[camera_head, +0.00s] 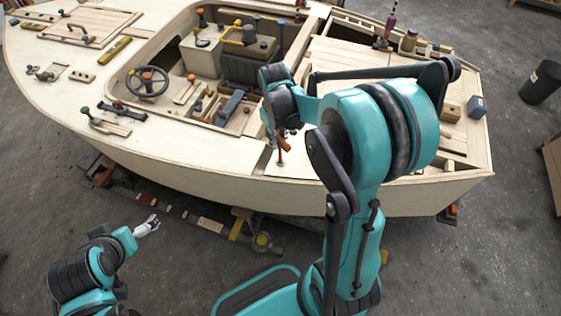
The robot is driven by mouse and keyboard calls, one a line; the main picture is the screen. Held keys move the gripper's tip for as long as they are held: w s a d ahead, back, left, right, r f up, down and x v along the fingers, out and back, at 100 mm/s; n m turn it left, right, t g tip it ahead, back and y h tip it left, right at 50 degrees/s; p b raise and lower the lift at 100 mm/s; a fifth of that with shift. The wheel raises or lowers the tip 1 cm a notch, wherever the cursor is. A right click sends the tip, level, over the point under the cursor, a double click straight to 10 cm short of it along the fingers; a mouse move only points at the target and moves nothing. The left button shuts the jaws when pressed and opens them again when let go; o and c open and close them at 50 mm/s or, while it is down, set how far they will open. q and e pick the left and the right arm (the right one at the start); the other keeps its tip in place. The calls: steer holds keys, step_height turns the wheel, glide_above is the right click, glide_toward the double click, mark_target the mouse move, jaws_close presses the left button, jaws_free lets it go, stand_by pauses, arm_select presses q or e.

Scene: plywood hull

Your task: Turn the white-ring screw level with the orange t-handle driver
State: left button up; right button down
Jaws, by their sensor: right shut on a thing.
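The orange t-handle driver (282,146) stands roughly upright over the near side deck of the plywood hull, with its lower end near the deck. My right gripper (281,136) is above it, shut on its handle; my wrist partly hides the fingers. The white-ring screw is too small or hidden to make out, so I cannot tell whether the driver's tip sits in it. My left gripper (148,225) is low at the left, off the hull and above the floor, far from the driver. Its fingers are too small to read.
The hull (190,158) carries a steering wheel (148,82), a console (203,50) and several small fittings. My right arm hides part of the rear deck. A dark bin (541,82) stands on the floor.

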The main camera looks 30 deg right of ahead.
steer(key=m, duration=0.3)
steer(key=shift+d, duration=0.15)
steer(key=shift+r+p, duration=0.45)
steer(key=shift+r, duration=0.1)
steer(key=n, duration=0.8)
steer(key=shift+s+a, duration=0.15)
steer(key=shift+a, duration=0.05)
steer(key=n, duration=0.7)
steer(key=shift+s+a, duration=0.15)
steer(key=shift+a, duration=0.05)
